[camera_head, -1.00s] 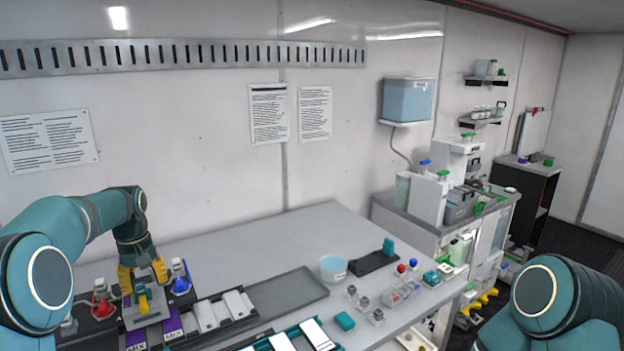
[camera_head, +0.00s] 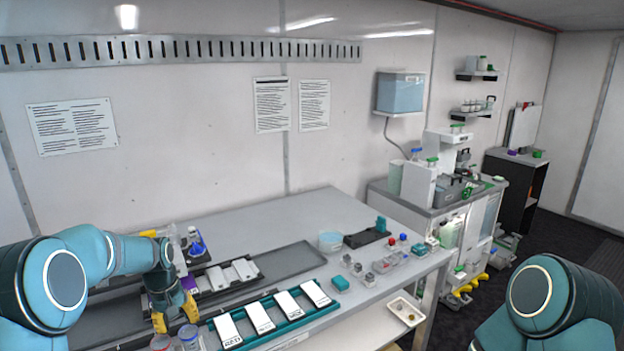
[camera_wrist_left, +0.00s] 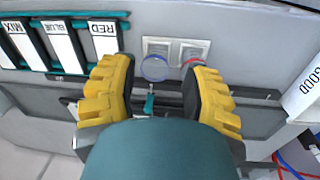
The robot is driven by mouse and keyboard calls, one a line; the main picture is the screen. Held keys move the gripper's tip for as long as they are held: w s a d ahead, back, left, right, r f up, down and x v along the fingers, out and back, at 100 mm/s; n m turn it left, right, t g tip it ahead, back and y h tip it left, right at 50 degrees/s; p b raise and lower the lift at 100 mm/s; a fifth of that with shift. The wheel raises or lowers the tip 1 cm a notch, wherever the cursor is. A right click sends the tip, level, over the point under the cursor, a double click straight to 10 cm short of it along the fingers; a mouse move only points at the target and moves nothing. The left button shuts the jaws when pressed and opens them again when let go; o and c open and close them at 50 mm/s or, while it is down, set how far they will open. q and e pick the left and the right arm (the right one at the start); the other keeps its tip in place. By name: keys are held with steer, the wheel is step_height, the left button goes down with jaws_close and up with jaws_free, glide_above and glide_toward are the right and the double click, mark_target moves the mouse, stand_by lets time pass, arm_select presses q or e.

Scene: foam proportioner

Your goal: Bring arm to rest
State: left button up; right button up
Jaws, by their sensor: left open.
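My left gripper (camera_head: 174,314) points downward over the near left part of the bench. It is open, with its yellow fingers apart and nothing held. In the head view the red-ringed jar (camera_head: 160,343) and the blue-ringed jar (camera_head: 188,336) stand at the bottom edge, near the fingers. My right gripper is out of view; only upper parts of my right arm show.
A teal rack (camera_head: 285,325) with several white cards lies right of the left gripper. A dark tray (camera_head: 290,262) is behind it. The bench's far middle (camera_head: 260,225) is clear.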

arm_select(q)
steer(key=s+d+f+m+h+b, duration=0.1)
steer(key=s+d+f+b, duration=0.1)
steer(key=s+d+f, duration=0.4)
steer(key=s+d+f+b, duration=0.15)
steer(key=d+f, duration=0.25)
steer(key=f, duration=0.5)
steer(key=s+d+f+m+h+b, duration=0.1)
steer(key=s+d+f, duration=0.4)
steer(key=f, duration=0.2)
steer(key=s+d+f+b, duration=0.1)
steer(key=s+d, duration=0.1)
steer(key=s, duration=0.2)
steer(key=s+d+f+t, duration=0.1)
steer(key=s+d+f, duration=0.1)
steer(key=s, duration=0.3)
steer(key=s+d+f+m+h+b, duration=0.1)
steer(key=s+d+f, duration=0.1)
steer(key=s, duration=0.2)
steer(key=shift+s+d+t+b, duration=0.3)
